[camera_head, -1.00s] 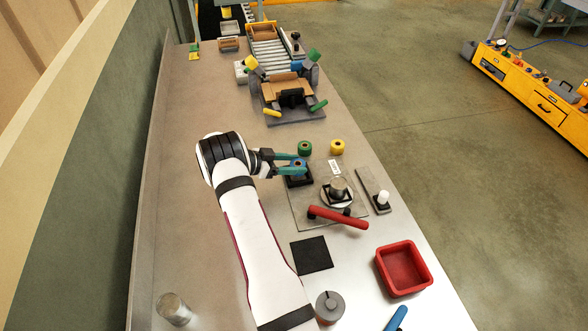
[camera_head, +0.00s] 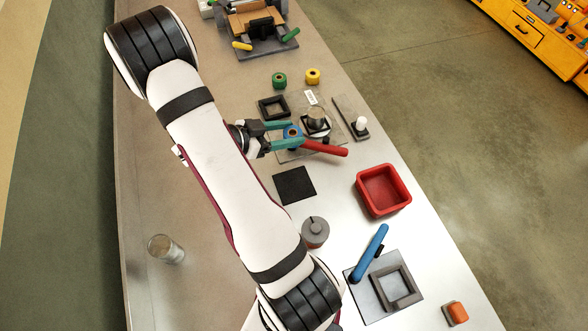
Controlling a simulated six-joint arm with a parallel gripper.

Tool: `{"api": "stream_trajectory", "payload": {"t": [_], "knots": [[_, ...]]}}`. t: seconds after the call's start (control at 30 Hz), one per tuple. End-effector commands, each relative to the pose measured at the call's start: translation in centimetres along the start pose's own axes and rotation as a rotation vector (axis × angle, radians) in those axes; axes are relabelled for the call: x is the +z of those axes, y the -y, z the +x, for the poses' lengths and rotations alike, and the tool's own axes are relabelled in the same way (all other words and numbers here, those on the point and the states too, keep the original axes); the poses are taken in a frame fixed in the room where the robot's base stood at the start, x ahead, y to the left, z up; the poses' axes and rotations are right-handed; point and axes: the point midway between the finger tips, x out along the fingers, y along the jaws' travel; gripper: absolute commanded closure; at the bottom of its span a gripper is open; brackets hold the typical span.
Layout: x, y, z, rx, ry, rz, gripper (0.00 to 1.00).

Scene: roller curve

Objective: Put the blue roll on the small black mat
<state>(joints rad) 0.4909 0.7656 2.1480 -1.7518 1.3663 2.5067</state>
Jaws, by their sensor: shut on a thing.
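The blue roll (camera_head: 292,132) is between the teal fingers of my gripper (camera_head: 291,133), which is shut on it. It is above and just beyond the small black mat (camera_head: 294,186), near the base of the red handle. The mat lies flat and bare on the bench. A square black holder (camera_head: 273,107) behind the gripper is empty. The gap between the roll and the surface under it is hard to judge.
The red handle (camera_head: 325,147) and a metal cylinder (camera_head: 316,119) stand close to my gripper. A grey weight (camera_head: 315,232) stands in front of the mat and a red bin (camera_head: 383,190) to its right. Green (camera_head: 279,80) and yellow (camera_head: 312,76) rolls stand behind.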

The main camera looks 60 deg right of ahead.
Motion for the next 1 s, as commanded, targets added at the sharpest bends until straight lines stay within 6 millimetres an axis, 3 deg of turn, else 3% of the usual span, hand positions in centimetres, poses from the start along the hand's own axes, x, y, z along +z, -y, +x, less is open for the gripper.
{"api": "stream_trajectory", "payload": {"t": [0.1, 0.27, 0.6, 0.93, 0.97, 1.0], "knots": [[1.2, -4.0, -2.5, -0.002, -0.001, -0.003, 1.0], [2.4, -6.8, -3.1, 0.005, -0.001, -0.003, 1.0], [8.4, -7.0, -0.2, 0.006, 0.001, 0.0, 1.0], [8.8, -6.9, 0.0, 0.005, 0.002, 0.002, 1.0], [8.9, -6.9, 0.0, 0.005, 0.002, 0.002, 0.44], [8.9, -6.9, 0.0, 0.005, 0.002, 0.002, 0.37]]}}
